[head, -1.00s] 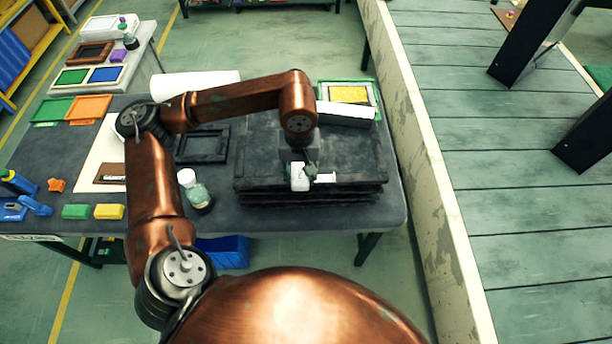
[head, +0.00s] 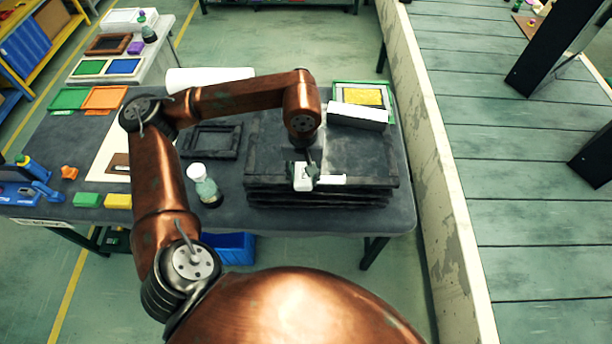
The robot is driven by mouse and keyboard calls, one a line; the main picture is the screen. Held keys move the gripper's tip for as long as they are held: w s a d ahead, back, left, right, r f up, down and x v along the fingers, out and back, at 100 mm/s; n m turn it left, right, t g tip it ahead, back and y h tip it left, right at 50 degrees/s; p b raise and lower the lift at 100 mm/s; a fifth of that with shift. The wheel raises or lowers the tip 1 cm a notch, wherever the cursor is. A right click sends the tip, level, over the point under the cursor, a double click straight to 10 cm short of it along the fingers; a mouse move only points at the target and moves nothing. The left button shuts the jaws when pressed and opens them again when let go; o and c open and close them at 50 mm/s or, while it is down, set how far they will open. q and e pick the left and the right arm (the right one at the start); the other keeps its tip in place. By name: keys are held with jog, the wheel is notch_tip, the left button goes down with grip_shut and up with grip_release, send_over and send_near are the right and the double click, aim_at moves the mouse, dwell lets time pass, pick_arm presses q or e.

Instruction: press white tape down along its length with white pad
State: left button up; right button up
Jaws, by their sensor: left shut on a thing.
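My left gripper (head: 309,172) reaches down over the front part of a dark stacked frame block (head: 365,155) on the table. It is shut on the white pad (head: 301,178), which shows as a small white block at the fingers. The white tape (head: 333,180) is a short pale strip on the front edge of the block, just right of the pad. The pad is at or very close to the tape's left end; contact is hard to tell, and the gripper hides part of the tape. My right gripper is not in view.
A white-capped bottle (head: 204,184) stands left of the block. A white box (head: 357,116) and a green-framed yellow piece (head: 361,96) are behind it. A dark empty frame (head: 212,140) lies to the left. A pale wall (head: 440,180) borders the table's right.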

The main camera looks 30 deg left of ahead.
aim_at(331, 184)
pick_arm(q)
jog(key=shift+w+d, duration=0.45)
jog(key=shift+d, duration=0.4)
jog(key=shift+w+d+b, duration=0.5)
jog(key=shift+w+d, duration=0.05)
jog(key=shift+d, duration=0.25)
jog(key=shift+w+d+f, duration=0.1)
jog(key=shift+w+d, duration=0.35)
jog(key=shift+d, duration=0.4)
jog(key=shift+w+d+b, duration=0.45)
jog(key=shift+w+d, duration=0.15)
jog(key=shift+d, duration=0.25)
